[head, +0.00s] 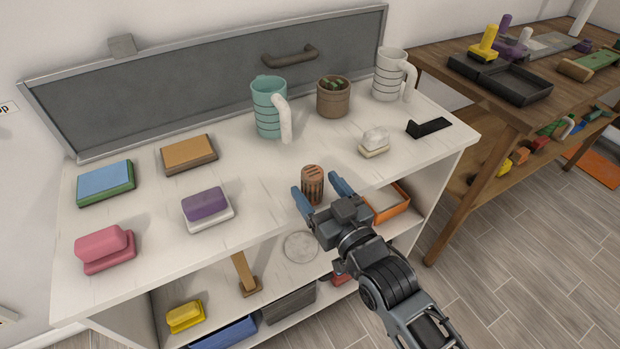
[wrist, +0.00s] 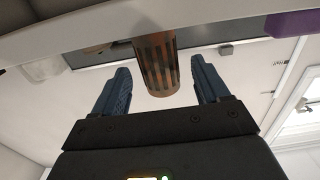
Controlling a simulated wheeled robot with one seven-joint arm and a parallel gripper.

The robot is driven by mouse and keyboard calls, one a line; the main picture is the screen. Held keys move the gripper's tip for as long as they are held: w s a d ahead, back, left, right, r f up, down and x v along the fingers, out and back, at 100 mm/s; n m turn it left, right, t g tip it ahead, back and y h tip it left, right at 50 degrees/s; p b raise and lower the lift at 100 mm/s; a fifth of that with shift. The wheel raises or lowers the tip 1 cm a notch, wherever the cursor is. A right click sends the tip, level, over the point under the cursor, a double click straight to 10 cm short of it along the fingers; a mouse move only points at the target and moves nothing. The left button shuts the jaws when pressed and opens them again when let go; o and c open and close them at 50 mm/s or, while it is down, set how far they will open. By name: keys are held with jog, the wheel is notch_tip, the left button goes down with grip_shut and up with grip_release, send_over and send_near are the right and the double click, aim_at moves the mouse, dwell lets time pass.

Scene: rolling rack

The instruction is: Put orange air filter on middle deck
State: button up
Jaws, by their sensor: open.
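The orange air filter (head: 313,185) is a brownish-orange cylinder with dark upright slots. It stands upright near the front edge of the rack's white top deck (head: 260,215). My gripper (head: 316,184) is open at the front of the rack, with one blue finger on each side of the filter. In the wrist view the filter (wrist: 157,66) shows between the spread fingers, with a gap on both sides. A lower white deck (head: 210,282) shows beneath the top one, partly hidden by the top deck and my arm.
A round pale disc (head: 300,246), an orange-rimmed tray (head: 390,206), a wooden piece (head: 246,273) and a yellow block (head: 185,316) are below the top. A purple-and-white block (head: 206,206) and teal mug (head: 268,104) stand on top. A wooden workbench (head: 480,95) is at right.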

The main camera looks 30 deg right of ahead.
jog(key=s, duration=0.7)
jog(key=shift+s+b, duration=0.3)
jog(key=shift+b, duration=0.15)
jog(key=s+g, duration=0.1)
jog(key=s, duration=1.4)
jog(key=shift+f, duration=0.25)
jog(key=s+r+g, duration=0.1)
jog(key=s+r, duration=0.2)
jog(key=s, duration=0.3)
jog(key=s+r+g, duration=0.1)
jog(key=s+r, duration=0.2)
jog(key=s, duration=0.4)
jog(key=shift+s, duration=0.25)
